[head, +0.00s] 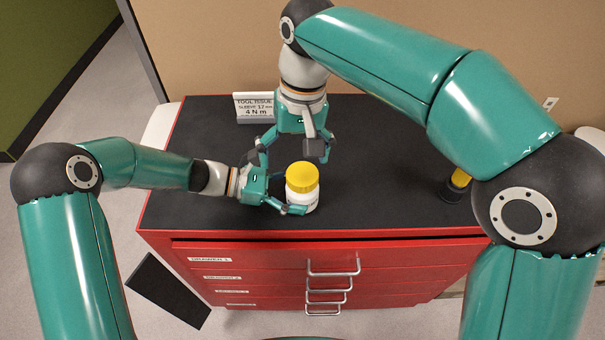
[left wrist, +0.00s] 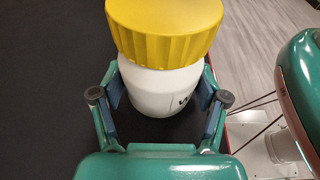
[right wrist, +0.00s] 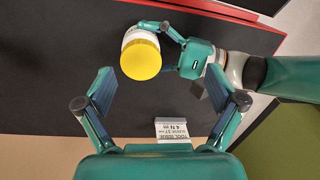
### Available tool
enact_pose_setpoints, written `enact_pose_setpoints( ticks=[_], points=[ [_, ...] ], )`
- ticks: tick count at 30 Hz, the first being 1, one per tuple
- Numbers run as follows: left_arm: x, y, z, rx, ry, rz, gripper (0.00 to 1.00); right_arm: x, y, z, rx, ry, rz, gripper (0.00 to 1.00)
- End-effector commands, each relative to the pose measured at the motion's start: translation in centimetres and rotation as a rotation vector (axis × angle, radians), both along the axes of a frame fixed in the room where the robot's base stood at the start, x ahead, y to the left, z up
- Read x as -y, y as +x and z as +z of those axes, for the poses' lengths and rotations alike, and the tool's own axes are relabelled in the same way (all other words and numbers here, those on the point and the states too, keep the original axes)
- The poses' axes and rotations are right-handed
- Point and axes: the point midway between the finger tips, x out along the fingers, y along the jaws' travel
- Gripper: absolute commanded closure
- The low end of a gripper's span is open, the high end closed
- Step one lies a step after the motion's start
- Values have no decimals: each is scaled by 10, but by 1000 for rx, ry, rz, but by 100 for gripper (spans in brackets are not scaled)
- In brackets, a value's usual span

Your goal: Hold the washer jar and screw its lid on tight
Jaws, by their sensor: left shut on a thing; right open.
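The washer jar (head: 303,198) is white and stands on the black top of the red cabinet, near its front edge. Its yellow ribbed lid (head: 302,177) sits on the jar's mouth; I cannot tell how tight it is. My left gripper (head: 287,200) is shut around the jar's white body below the lid, one finger on each side, as the left wrist view (left wrist: 160,100) shows. My right gripper (head: 290,155) points down, open and empty, behind the jar. In the right wrist view the lid (right wrist: 141,60) lies beyond the open fingers (right wrist: 160,95), apart from them.
A white sign (head: 254,107) reading "TOOL ISSUE" and "4 N m" stands at the back left of the cabinet top (head: 370,140). A black and yellow object (head: 457,185) stands at the right, near my right arm. The top right of the jar is clear.

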Motion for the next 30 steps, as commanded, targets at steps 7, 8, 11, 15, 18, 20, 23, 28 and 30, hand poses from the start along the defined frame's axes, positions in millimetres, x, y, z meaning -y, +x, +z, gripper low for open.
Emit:
enact_pose_setpoints(
  ticks=[7,8,11,15,18,20,23,28,30],
  points=[
    [0,0,-1,0,2,1,96,13,33,-17,71,-95,179,6],
    [0,0,-1,0,2,0,96,14,34,-18,72,-98,185,6],
    [0,0,-1,0,2,0,96,14,35,-25,74,-101,193,6],
    [0,0,-1,0,2,0,96,14,34,-40,73,-101,191,6],
    [0,0,-1,0,2,0,96,14,34,-52,72,-101,191,6],
    [0,0,-1,0,2,0,96,14,34,-60,72,-101,191,6],
    [0,0,-1,0,2,0,96,15,34,-71,71,-100,190,6],
    [0,0,-1,0,2,0,96,14,34,-83,73,-99,189,6],
    [0,0,-1,0,2,0,96,14,34,-85,74,-99,189,6]
  ],
)
